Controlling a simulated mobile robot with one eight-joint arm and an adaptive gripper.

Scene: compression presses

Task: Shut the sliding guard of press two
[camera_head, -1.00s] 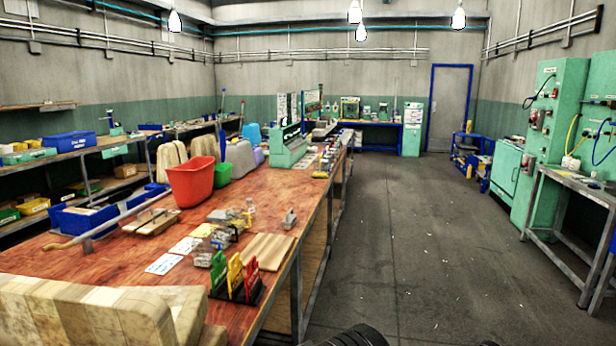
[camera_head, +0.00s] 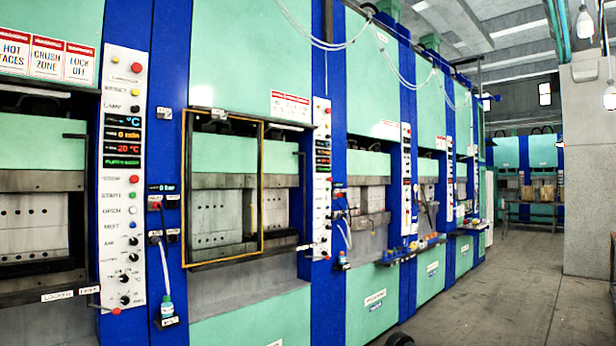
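A sliding guard (camera_head: 262,190) with a thin yellow-orange frame hangs on the second press from the left (camera_head: 235,150). The guard stands in front of the left part of that press's opening. The right part of the opening (camera_head: 281,200) is uncovered, with grey platens showing. A dark rail runs along the top of the guard. No number on the press is readable, so I cannot confirm which one is press two. My gripper is not in view.
A nearer press (camera_head: 40,210) stands at the left edge, with a white control panel (camera_head: 122,200) beside it. More green and blue presses recede to the right, with small ledges sticking out. The grey floor (camera_head: 500,290) at right is clear. A concrete pillar (camera_head: 590,170) stands at far right.

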